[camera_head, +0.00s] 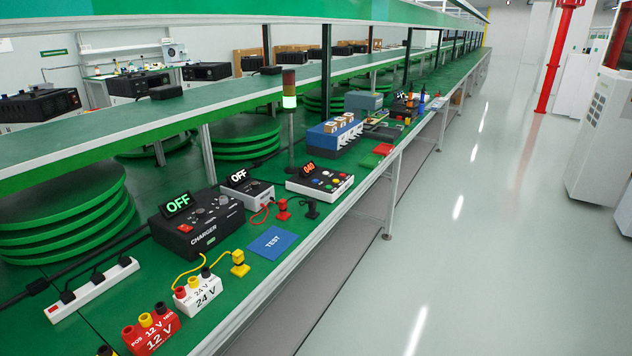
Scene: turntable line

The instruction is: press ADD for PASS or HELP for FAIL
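A white button box (320,182) stands on the green bench, with several coloured buttons on top and a small display (309,170) that seems to read 040 in orange. The button labels are too small to read, so I cannot tell which is ADD or HELP. A black CHARGER unit (197,225) shows OFF in green, and a smaller grey unit (247,188) shows OFF in white. A blue TEST mat (271,243) lies bare in front of them. Neither of my grippers is in view.
White 24 V (197,294) and red 12 V (151,332) terminal blocks stand at the near edge. A power strip (92,291) lies at left. Yellow (239,264), red (283,210) and black (312,208) plugs lie near the mat. A shelf (150,115) overhangs the bench. The aisle floor at right is clear.

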